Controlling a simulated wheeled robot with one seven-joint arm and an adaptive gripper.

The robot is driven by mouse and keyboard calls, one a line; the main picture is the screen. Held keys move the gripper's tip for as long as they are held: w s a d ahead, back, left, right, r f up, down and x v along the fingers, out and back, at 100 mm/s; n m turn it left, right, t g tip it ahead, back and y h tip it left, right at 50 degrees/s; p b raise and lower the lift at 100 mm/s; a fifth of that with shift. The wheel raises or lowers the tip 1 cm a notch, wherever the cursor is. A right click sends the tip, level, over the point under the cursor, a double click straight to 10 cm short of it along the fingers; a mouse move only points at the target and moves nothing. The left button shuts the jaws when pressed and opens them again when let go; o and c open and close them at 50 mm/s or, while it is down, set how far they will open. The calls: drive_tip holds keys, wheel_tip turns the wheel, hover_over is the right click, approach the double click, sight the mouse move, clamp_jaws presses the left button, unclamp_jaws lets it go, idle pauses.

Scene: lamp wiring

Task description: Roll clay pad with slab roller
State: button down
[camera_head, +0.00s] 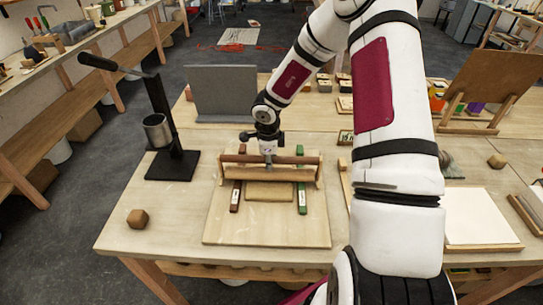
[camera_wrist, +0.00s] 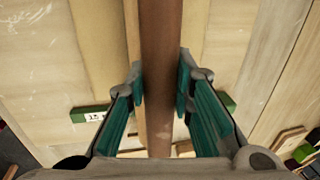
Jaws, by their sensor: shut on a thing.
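A long dark-brown bar (camera_head: 301,160) of the roller lies crosswise over the far part of a pale wooden board (camera_head: 265,228). A light wooden beam (camera_head: 295,174) runs just below it in the picture. A tan slab (camera_head: 268,192), which looks like the clay pad, lies flat on the board on the near side of the beam. A red-brown strip (camera_head: 236,196) lies left of the slab and a green strip (camera_head: 302,197) right of it. My gripper (camera_head: 268,152) is at the bar's middle. In the wrist view its teal-padded fingers (camera_wrist: 160,85) flank the bar (camera_wrist: 160,50).
A black lever press with a metal cup (camera_head: 157,130) stands at left. A grey upright panel (camera_head: 222,92) is behind the board. A white slab (camera_head: 478,216) lies at right. The table's front left is mostly clear.

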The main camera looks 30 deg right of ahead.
drive_tip(key=shift+s+a+f+p, duration=0.1)
drive_tip(key=shift+s+a+p, duration=0.1)
drive_tip(key=shift+s+a, duration=0.25)
drive_tip(key=shift+s+a+f+p, duration=0.1)
drive_tip(key=shift+s+a+p, duration=0.15)
drive_tip(key=shift+s, duration=0.45)
drive_tip(key=shift+s+a+p, duration=0.15)
drive_tip(key=shift+s+a, duration=0.2)
drive_tip(key=shift+s, duration=0.2)
drive_tip(key=shift+s+a+r, duration=0.1)
drive_tip(key=shift+s+a, duration=0.35)
drive_tip(key=shift+s, duration=0.2)
drive_tip(key=shift+s+a+r, duration=0.1)
drive_tip(key=shift+s+a, duration=0.3)
drive_tip(key=shift+s, duration=0.2)
drive_tip(key=shift+w+d+f+b, duration=0.1)
drive_tip(key=shift+w+d+b, duration=0.3)
drive_tip(key=shift+w+b, duration=0.25)
drive_tip(key=shift+w+d+f+b, duration=0.1)
drive_tip(key=shift+w+d+b, duration=0.35)
drive_tip(key=shift+w, duration=0.35)
drive_tip(key=shift+w+d+b, duration=0.3)
drive_tip(key=shift+w+d, duration=0.35)
drive_tip(key=shift+w, duration=0.35)
drive_tip(key=shift+w+d+b, duration=0.3)
drive_tip(key=shift+w+d, duration=0.4)
drive_tip(key=shift+w, duration=0.35)
drive_tip(key=shift+w+d+b, duration=0.3)
drive_tip(key=shift+w+d, duration=0.35)
drive_tip(key=shift+w, duration=0.35)
